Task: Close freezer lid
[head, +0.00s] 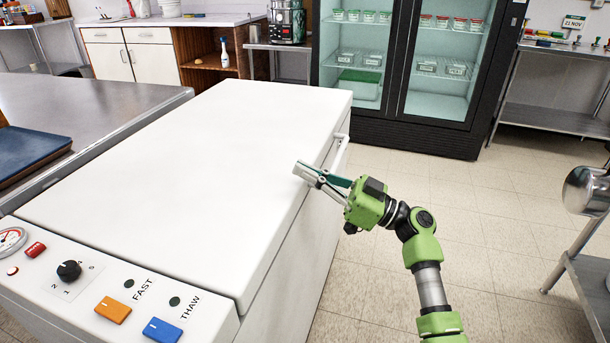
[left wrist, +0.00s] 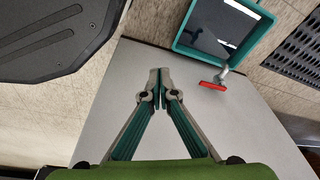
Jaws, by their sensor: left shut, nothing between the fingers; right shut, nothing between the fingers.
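The white chest freezer (head: 275,310) fills the left and middle of the head view. Its lid (head: 190,150) lies flat across the top and looks shut, with no gap showing along the right side. A white bar handle (head: 341,152) sits at the lid's right edge, towards the far end. My right gripper (head: 300,172) is shut and empty, its fingertips over the lid's right edge, nearer than the handle. Whether it touches the lid cannot be told. My left gripper (left wrist: 160,84) is shut and empty in the left wrist view, above a pale flat surface; it is outside the head view.
A control panel (head: 110,290) with knob and switches is at the freezer's near end. A steel counter (head: 90,105) stands left. A glass-door fridge (head: 405,70) stands behind. Open tiled floor (head: 450,190) lies right. A teal-rimmed frame (left wrist: 258,12) shows in the left wrist view.

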